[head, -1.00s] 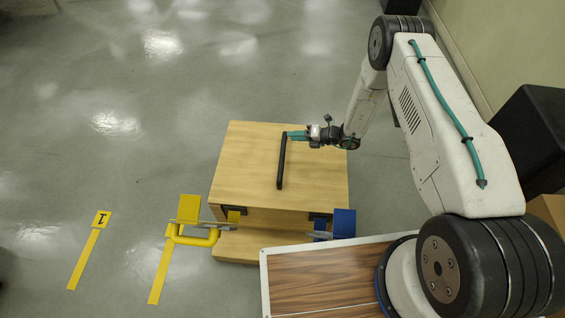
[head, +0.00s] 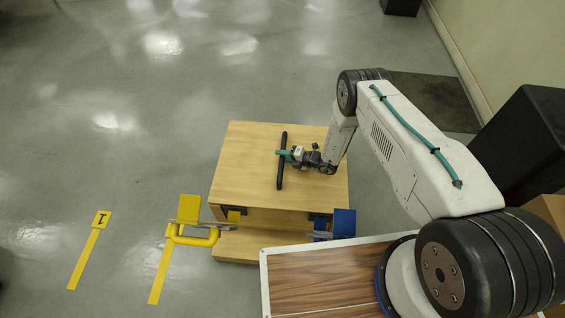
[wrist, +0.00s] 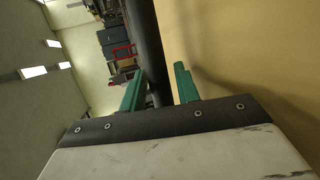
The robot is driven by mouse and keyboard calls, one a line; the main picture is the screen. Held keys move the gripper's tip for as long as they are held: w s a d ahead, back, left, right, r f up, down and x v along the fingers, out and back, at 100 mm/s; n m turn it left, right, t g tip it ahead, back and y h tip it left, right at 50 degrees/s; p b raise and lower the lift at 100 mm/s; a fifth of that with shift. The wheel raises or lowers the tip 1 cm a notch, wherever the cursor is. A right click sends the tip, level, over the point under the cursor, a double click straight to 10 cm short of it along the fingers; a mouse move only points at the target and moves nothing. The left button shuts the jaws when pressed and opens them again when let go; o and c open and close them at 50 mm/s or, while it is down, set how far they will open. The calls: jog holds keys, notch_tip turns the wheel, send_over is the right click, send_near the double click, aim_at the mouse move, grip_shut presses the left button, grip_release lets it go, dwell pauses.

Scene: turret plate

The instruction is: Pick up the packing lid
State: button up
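The packing lid appears to be the light wooden top (head: 240,165) of a low wooden box, with a long black bar (head: 281,178) as its handle. My gripper (head: 284,153) is at the bar, a little above its middle in the head view. In the wrist view, the green fingers of my gripper (wrist: 160,88) are apart, one on each side of the black bar (wrist: 151,50). The bar looks close to the left finger, with a gap on the right. Firm contact does not show. The wooden surface (wrist: 245,60) fills the right side there.
A yellow bracket with a handle (head: 195,236) and a blue bracket (head: 342,224) are at the box's near side. Yellow floor strips (head: 84,258) lie to the left. A black box (head: 525,140) stands at the right. The floor left of the box is mostly clear.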

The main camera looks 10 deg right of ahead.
jog(key=shift+w+a+f, duration=0.1)
jog(key=shift+a, duration=0.1)
grip_shut()
dwell(1.2)
jog(key=shift+w, duration=0.1)
